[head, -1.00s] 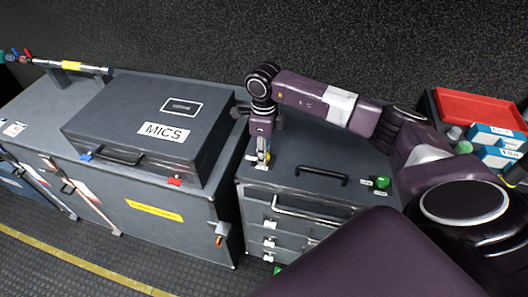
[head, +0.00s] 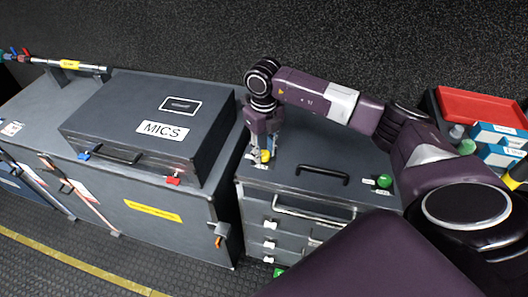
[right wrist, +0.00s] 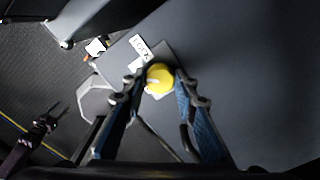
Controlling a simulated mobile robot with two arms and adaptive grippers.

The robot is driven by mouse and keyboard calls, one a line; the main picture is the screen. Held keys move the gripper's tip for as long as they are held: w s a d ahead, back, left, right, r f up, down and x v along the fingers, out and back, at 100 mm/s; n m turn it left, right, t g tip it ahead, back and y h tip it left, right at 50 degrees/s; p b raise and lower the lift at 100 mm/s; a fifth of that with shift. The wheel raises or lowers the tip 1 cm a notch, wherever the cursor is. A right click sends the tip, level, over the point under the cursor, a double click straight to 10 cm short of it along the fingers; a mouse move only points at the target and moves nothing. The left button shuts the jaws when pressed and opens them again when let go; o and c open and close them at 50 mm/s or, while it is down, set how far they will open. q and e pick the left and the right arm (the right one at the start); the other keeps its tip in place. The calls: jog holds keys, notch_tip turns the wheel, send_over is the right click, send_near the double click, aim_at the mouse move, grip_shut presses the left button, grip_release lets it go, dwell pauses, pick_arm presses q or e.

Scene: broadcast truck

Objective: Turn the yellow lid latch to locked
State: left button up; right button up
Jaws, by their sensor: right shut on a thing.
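The yellow lid latch (right wrist: 159,78) is a round knob on the dark lid of the drawer case, beside a white label reading LOCK. In the head view it shows as a small yellow spot (head: 266,156) at the lid's left edge. My right gripper (right wrist: 158,86) points down over the knob, with a finger on each side, shut on it. It also shows in the head view (head: 262,155), partly hiding the latch. A dark gripper (right wrist: 52,118), apparently my left one, shows small at the left of the right wrist view; its jaws are unclear.
The drawer case lid (head: 305,155) has a black handle (head: 322,174) and a green knob (head: 384,181). The MICS case (head: 150,112) stands to the left across a narrow gap. A red tray (head: 480,105) and blue-white boxes (head: 497,135) lie at the right.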

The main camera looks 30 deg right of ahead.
aim_at(264, 154)
jog(key=m, duration=0.4)
jog(key=shift+r+m, duration=0.1)
jog(key=shift+m, duration=2.2)
jog(key=o, duration=1.2)
jog(key=shift+c, duration=0.2)
notch_tip(264, 154, up, 12)
